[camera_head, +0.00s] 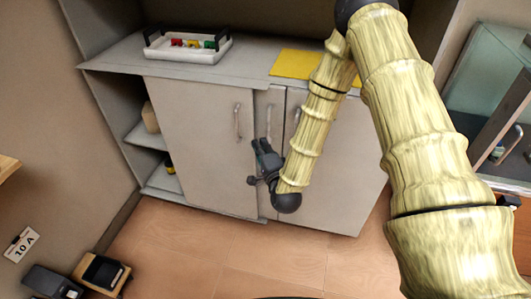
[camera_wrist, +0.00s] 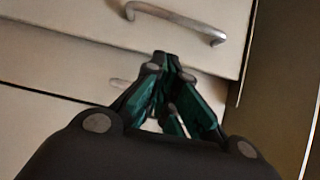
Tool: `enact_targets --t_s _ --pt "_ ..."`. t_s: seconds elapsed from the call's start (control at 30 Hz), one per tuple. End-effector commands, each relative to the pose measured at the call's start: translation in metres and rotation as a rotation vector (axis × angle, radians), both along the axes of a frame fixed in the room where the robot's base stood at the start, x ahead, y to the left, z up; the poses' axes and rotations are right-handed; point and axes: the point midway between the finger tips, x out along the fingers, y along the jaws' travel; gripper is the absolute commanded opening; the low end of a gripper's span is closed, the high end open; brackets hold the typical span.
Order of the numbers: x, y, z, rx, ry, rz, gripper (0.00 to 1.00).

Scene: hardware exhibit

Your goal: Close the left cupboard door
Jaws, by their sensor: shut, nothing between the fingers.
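The left cupboard door (camera_head: 190,140) is a light grey panel with a vertical metal handle (camera_head: 237,122) near its right edge. That edge overlaps the narrow panel beside it and seems to stand slightly out; the exact opening is hard to tell. My gripper (camera_head: 262,146) is shut and empty, low at this right edge, below the handle level. In the wrist view its closed dark green fingers (camera_wrist: 165,62) are in front of the seam between pale panels (camera_wrist: 85,62), with one handle (camera_wrist: 180,20) above. I cannot tell whether the fingertips touch the door.
Another handle (camera_head: 271,121) is on the narrow panel, and the right door (camera_head: 340,160) has its own. Open shelves (camera_head: 150,134) are at the left. A white tray (camera_head: 188,50) and yellow sheet (camera_head: 297,63) lie on top. Wooden floor (camera_head: 200,250) is clear in front.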

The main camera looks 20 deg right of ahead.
Motion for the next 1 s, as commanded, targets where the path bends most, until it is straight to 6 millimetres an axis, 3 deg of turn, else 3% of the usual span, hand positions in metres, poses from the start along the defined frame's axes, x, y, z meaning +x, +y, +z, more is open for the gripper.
enact_targets --t_s 0.2,0.4,1.0 --pt "0.036 0.000 0.001 -0.001 -0.001 -0.001 0.00" --pt "0.051 0.018 0.000 -0.002 0.000 -0.002 0.00" --pt "0.060 0.026 0.000 -0.001 0.001 -0.004 0.00"
